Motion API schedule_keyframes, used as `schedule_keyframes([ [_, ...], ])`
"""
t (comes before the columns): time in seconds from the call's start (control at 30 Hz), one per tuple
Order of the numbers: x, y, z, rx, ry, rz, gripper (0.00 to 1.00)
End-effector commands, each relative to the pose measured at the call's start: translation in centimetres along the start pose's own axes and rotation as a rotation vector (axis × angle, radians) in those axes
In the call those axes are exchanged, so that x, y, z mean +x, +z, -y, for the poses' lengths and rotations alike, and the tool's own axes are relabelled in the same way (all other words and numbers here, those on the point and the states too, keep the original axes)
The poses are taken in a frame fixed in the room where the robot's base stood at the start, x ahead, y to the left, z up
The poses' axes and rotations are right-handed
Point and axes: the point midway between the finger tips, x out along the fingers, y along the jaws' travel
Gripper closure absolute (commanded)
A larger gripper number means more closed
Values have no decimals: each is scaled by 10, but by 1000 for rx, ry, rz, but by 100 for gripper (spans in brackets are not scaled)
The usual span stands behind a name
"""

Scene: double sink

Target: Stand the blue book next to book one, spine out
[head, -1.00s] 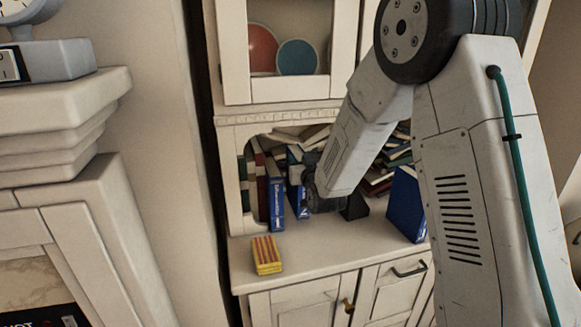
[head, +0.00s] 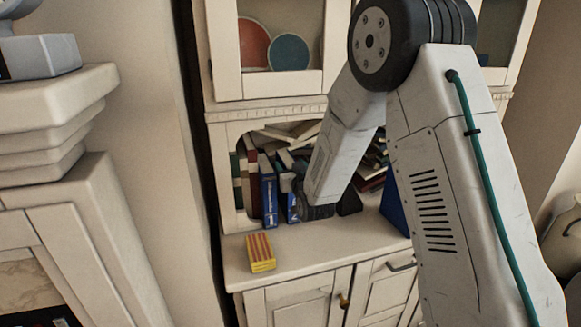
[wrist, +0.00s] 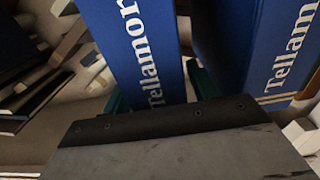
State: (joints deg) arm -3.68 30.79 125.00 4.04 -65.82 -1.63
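Two blue books with white spine lettering stand side by side in the cabinet niche, spines outward: the left one (head: 269,192) and the right one (head: 290,203). My gripper (head: 308,209) is low in the niche, at the right blue book. In the wrist view, a blue book (wrist: 143,45) runs between two green finger pads, very close to both. I cannot tell whether they press on it. The other blue book (wrist: 262,45), with gold bands, is beside it, a narrow gap away. My arm hides part of the niche.
Dark red and green books (head: 247,185) stand left of the blue pair. Loose books (head: 372,170) are piled behind my arm. Another blue object (head: 393,207), partly hidden, stands at right. A yellow striped box (head: 260,252) sits on the ledge in front.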

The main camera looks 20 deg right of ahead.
Motion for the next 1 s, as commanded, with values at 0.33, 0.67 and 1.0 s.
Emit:
schedule_keyframes([
  [0.33, -12, -3, 0, 0, 0, 0, 40],
  [0.67, -81, -3, 0, 0, 0, 1, 40],
  [1.0, -119, -3, 0, 0, 0, -1, 40],
])
